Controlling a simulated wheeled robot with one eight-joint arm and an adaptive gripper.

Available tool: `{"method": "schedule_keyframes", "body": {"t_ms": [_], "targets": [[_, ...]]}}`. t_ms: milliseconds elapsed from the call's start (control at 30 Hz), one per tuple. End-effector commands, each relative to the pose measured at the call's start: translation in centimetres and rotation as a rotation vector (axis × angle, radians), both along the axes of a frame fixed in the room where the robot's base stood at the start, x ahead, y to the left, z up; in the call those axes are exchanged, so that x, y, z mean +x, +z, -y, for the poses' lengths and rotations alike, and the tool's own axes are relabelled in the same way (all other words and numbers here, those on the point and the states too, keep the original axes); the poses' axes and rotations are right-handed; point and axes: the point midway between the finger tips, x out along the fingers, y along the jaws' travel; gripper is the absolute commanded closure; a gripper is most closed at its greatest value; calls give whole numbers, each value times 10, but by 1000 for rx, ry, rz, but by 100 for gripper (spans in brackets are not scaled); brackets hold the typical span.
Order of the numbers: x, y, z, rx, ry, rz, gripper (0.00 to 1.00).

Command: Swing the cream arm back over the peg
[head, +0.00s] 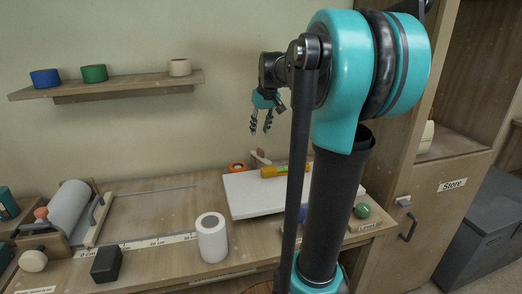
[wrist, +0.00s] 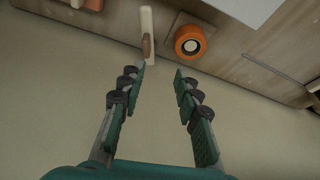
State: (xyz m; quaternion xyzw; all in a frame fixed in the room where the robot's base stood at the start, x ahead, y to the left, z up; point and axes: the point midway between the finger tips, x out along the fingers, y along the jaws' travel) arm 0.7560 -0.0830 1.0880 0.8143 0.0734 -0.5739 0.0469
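In the head view the cream arm (head: 260,157) and orange roll (head: 236,167) sit at the back of the bench. My gripper (head: 261,130) hangs above them, fingers down, open and empty; its fingers (wrist: 161,70) also show in the wrist view.
A white roll (head: 211,238) stands on the bench, with a paper-roll holder (head: 70,212) at left. A wall shelf (head: 125,85) holds several tape rolls. A cupboard (head: 440,205) stands right.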

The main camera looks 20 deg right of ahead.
Motion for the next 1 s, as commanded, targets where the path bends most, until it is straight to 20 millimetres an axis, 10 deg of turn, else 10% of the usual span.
{"method": "schedule_keyframes", "body": {"t_ms": [433,1000], "targets": [[-6,38,42,6,208,50,67],[30,-54,27,6,209,49,67]]}}
